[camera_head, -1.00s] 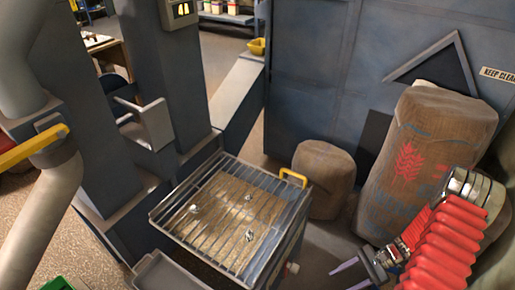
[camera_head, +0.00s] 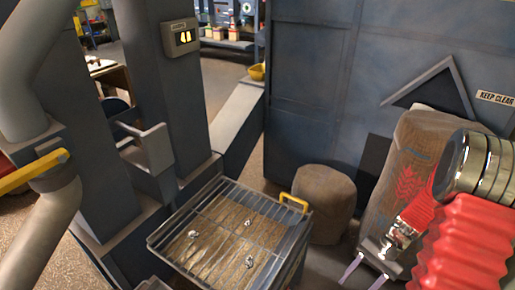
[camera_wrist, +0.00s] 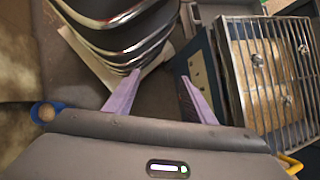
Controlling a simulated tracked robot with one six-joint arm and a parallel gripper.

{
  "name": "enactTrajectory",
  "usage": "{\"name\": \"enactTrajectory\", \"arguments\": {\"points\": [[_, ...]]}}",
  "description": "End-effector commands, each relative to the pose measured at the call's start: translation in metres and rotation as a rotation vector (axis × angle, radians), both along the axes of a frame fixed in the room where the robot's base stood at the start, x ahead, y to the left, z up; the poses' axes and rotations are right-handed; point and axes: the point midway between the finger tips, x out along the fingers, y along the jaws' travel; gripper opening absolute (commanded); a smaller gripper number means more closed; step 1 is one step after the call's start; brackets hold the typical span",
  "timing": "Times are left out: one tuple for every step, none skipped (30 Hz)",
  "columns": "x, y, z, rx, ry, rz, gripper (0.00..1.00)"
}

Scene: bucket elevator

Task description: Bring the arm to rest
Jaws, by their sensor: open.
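My gripper (camera_head: 368,270) is in the lower right of the head view, at the end of my red-sleeved arm. Its two pale purple fingers are apart, with nothing between them. In the wrist view my gripper (camera_wrist: 155,97) also shows its fingers spread and empty. The barred grate (camera_head: 232,232) over a bin of grain-coloured material lies to the left of my gripper, apart from it. Several small pale lumps rest on or in it. The grate (camera_wrist: 270,75) is at the right of the wrist view.
A tall brown sack with a red print (camera_head: 405,185) stands behind my arm. A shorter brown sack (camera_head: 325,200) stands beside the grate's yellow handle (camera_head: 294,202). A grey pipe with a yellow lever (camera_head: 30,174) is at the left. Blue-grey wall panels (camera_head: 320,90) close off the back.

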Motion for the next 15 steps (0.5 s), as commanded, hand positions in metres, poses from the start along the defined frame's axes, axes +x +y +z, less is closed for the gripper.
{"name": "enactTrajectory", "arguments": {"points": [[0.0,0.002,0.009,-0.014,-0.015,0.019,0.5],[0.0,0.002,0.013,-0.023,-0.024,0.03,0.5],[0.0,0.003,0.019,-0.034,-0.035,0.045,0.5],[0.0,0.004,0.024,-0.043,-0.042,0.058,0.5],[0.0,0.005,0.028,-0.052,-0.051,0.069,0.5],[0.0,0.006,0.034,-0.063,-0.062,0.083,0.5],[0.0,0.007,0.038,-0.071,-0.072,0.094,0.5],[-0.001,0.008,0.042,-0.079,-0.079,0.106,0.5],[-0.002,0.009,0.048,-0.09,-0.09,0.122,0.5],[-0.002,0.01,0.052,-0.098,-0.099,0.132,0.5],[-0.002,0.011,0.056,-0.106,-0.108,0.143,0.5],[-0.003,0.013,0.062,-0.117,-0.118,0.157,0.5],[-0.003,0.013,0.066,-0.124,-0.127,0.17,0.5],[-0.004,0.014,0.07,-0.133,-0.136,0.18,0.5],[-0.004,0.016,0.075,-0.143,-0.148,0.195,0.5]]}}
